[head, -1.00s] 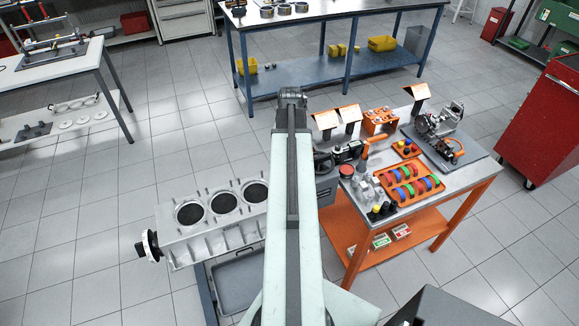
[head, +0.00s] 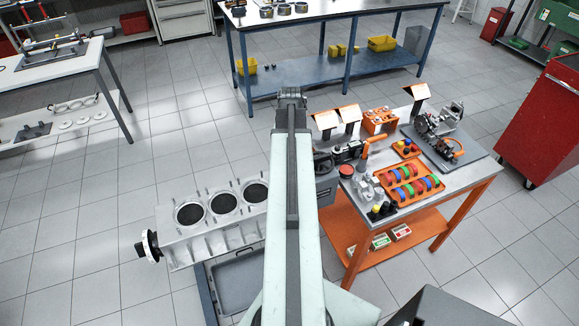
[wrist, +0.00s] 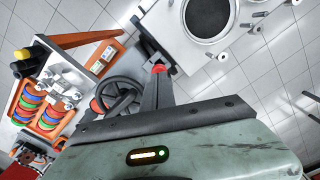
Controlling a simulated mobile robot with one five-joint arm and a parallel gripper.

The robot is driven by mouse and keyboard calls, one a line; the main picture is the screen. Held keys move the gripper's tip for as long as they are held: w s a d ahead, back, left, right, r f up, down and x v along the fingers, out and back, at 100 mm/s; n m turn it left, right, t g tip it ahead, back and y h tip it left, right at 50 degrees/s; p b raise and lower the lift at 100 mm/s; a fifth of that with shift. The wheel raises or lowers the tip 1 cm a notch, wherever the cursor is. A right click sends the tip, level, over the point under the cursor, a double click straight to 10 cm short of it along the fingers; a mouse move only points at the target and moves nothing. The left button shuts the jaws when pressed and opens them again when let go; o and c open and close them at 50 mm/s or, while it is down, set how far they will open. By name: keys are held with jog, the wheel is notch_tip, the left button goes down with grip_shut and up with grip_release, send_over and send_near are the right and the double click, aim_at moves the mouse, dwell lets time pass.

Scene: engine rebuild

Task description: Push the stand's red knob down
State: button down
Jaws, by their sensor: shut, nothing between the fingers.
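In the wrist view, my gripper (wrist: 163,92) shows as a narrow dark wedge with its fingers together and nothing between them. A small red piece, which looks like the stand's red knob (wrist: 158,68), shows right at the fingertips. I cannot tell whether they touch or how far down it is. The grey engine block (wrist: 230,30) with its round bores is up and right of the fingertips. A dark wheel (wrist: 118,95) is to their left. In the head view, my own arm hides the gripper and the knob; the engine block (head: 215,228) shows left of the arm.
An orange-legged parts table (head: 470,182) stands right of my arm, with a tray of coloured parts (head: 408,187) and a red round piece (head: 346,170) near its corner. A red cabinet (head: 545,120) is at the far right. The floor left of the block is clear.

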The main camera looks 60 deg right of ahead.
jog(key=shift+f+b, duration=1.25)
dwell(0.5)
notch_tip(320, 180, up, 7)
jog(key=p, duration=0.7)
jog(key=shift+r, duration=0.15)
